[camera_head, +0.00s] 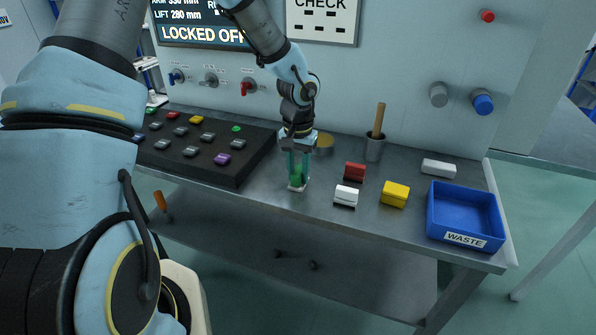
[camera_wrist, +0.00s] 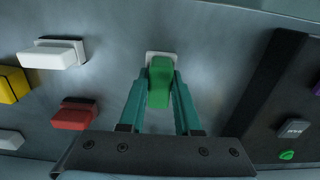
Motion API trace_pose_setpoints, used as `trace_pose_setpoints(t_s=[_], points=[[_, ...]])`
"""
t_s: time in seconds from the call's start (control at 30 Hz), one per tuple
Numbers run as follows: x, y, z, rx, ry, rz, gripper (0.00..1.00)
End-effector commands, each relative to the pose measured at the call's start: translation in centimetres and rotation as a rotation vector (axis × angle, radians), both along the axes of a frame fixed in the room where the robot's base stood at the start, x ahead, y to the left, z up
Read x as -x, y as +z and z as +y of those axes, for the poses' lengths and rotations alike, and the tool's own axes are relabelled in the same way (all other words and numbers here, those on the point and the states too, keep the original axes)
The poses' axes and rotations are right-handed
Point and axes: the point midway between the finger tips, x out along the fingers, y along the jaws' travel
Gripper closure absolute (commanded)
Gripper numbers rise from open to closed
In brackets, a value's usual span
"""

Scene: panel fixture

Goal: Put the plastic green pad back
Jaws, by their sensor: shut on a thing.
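My gripper (camera_head: 298,178) is shut on the plastic green pad (camera_head: 296,172), over the bench left of the white block. In the wrist view the green pad (camera_wrist: 160,84) sits upright between the two teal fingers of my gripper (camera_wrist: 160,76). A small white piece (camera_head: 297,187) shows at the fingertips under the green pad; it also shows in the wrist view (camera_wrist: 151,54). I cannot tell whether it is joined to the pad or lies on the bench. A black panel (camera_head: 250,160) with several coloured pads lies left of my gripper, with a small green mark (camera_head: 236,128) near its back right corner.
A red block (camera_head: 355,171), a white block (camera_head: 346,195) and a yellow block (camera_head: 395,194) lie right of my gripper. Farther right are another white block (camera_head: 438,167) and the blue waste bin (camera_head: 487,233). A cup (camera_head: 375,150) with a wooden handle stands near the wall.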

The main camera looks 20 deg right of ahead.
Motion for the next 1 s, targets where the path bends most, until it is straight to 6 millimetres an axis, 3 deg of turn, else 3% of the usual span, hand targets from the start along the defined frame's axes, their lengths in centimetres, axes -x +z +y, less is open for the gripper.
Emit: trace_pose_setpoints(t_s=[0.23,0.27,0.5,0.83,1.0], points=[[0.0,-0.1,0.0,0.0,0.0,0.0,1.0],[0.0,-0.1,0.0,-0.001,0.0,-0.001,0.66],[0.0,-0.1,0.0,0.0,0.001,0.0,0.39],[-0.1,0.3,0.0,0.0,0.001,-0.001,0.38],[-0.1,2.7,0.0,0.001,0.004,-0.004,0.38]])
